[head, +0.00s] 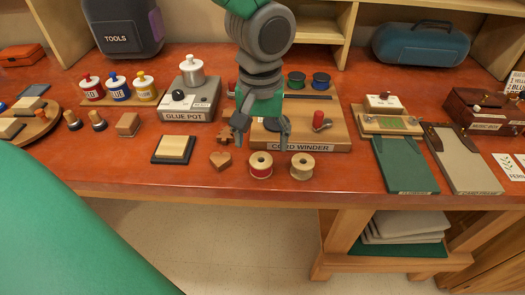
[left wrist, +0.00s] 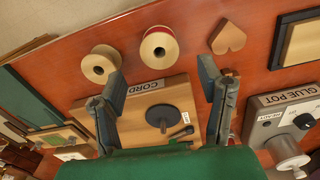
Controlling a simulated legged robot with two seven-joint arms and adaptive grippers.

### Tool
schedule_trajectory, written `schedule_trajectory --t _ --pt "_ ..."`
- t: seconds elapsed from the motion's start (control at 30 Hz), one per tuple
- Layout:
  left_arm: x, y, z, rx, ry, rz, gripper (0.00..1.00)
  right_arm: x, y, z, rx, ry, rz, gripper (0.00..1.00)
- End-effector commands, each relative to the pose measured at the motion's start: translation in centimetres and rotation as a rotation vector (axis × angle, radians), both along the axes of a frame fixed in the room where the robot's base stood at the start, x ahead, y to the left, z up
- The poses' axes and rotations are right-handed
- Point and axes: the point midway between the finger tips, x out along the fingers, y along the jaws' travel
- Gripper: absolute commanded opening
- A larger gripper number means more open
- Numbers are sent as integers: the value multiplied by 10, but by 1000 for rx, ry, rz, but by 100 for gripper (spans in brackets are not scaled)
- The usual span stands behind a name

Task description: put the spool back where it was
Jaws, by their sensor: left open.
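Two spools stand on the red bench near its front edge: a red-wound spool (head: 260,165) and a pale tan spool (head: 302,166). In the left wrist view the red-wound spool (left wrist: 159,46) and the tan spool (left wrist: 101,64) lie just beyond the fingertips. The cord winder (head: 335,136) is a wooden board with a dark round disc and a red-knobbed crank. A green spool (head: 296,80) and a blue spool (head: 320,81) are at its back. My left gripper (head: 260,143) is open and empty above the winder's front, its fingers spread. My right gripper is out of view.
The glue pot (head: 187,108) stands left of the winder. A wooden heart (head: 220,161) and a dark-edged block (head: 173,149) lie left of the spools. A green board (head: 405,165) lies to the right. Bare bench shows right of the tan spool.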

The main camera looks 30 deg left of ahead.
Motion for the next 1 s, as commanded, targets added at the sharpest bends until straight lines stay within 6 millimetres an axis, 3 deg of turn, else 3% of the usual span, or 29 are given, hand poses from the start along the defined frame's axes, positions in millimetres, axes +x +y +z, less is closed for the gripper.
schedule_trajectory --t 0.1,0.3,1.0 --pt "1 0 27 -1 -4 0 62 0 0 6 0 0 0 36" --pt "1 0 50 -1 0 -1 62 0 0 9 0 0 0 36" --pt "0 0 54 0 1 0 62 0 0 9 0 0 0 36"
